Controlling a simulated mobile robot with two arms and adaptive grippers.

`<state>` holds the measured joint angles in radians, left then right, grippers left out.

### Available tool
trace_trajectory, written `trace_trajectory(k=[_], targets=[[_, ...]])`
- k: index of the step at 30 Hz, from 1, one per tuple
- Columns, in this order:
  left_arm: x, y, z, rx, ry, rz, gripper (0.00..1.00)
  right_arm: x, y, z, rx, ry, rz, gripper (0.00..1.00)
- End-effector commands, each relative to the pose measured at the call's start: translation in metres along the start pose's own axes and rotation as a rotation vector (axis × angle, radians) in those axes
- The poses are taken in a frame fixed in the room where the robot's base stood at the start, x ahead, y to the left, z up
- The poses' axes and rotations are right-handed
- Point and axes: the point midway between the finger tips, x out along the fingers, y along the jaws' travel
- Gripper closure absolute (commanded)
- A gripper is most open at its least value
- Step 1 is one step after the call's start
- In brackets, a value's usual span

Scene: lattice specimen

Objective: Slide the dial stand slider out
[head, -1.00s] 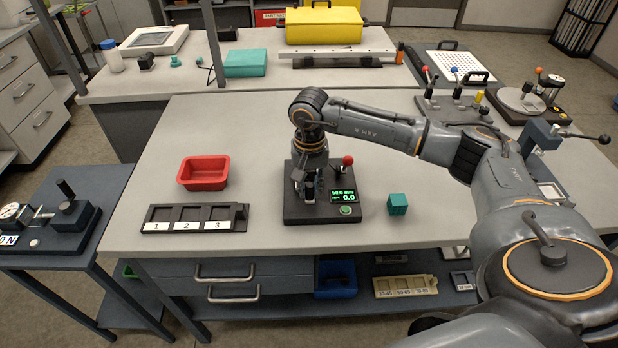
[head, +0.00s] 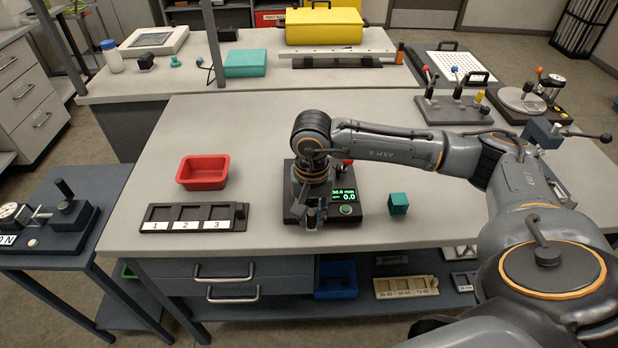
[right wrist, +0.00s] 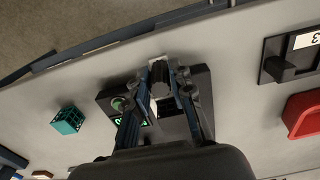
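A black instrument base (head: 294,214) with a green-lit display (head: 344,196) stands near the table's front edge. My right gripper (head: 313,213) points down over its front part. In the right wrist view, the fingers (right wrist: 161,82) stand apart, on either side of a dark ridged part (right wrist: 160,74) with a pale block by it; contact cannot be seen. My left gripper is not in view.
A red bin (head: 203,174) and a numbered tray (head: 193,225) lie left of the instrument. A teal cube (head: 398,203) sits close on its right. Lever fixtures (head: 455,105) stand at the back right.

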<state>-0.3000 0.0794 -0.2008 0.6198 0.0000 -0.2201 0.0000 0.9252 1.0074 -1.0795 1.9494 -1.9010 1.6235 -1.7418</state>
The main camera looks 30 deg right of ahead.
Motion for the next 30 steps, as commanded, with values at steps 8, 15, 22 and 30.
trace_trajectory(k=[8,15,22,30], targets=[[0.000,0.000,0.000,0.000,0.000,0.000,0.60,0.000,0.000,0.000,0.000,0.000,0.000,0.58],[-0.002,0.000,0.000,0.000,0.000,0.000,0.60,-0.003,0.000,-0.001,0.000,0.002,-0.001,0.58],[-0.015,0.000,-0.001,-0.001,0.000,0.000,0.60,-0.028,0.000,-0.001,0.000,0.004,-0.001,0.58],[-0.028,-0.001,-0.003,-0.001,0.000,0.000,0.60,-0.055,0.000,-0.001,0.000,0.003,0.000,0.58]])
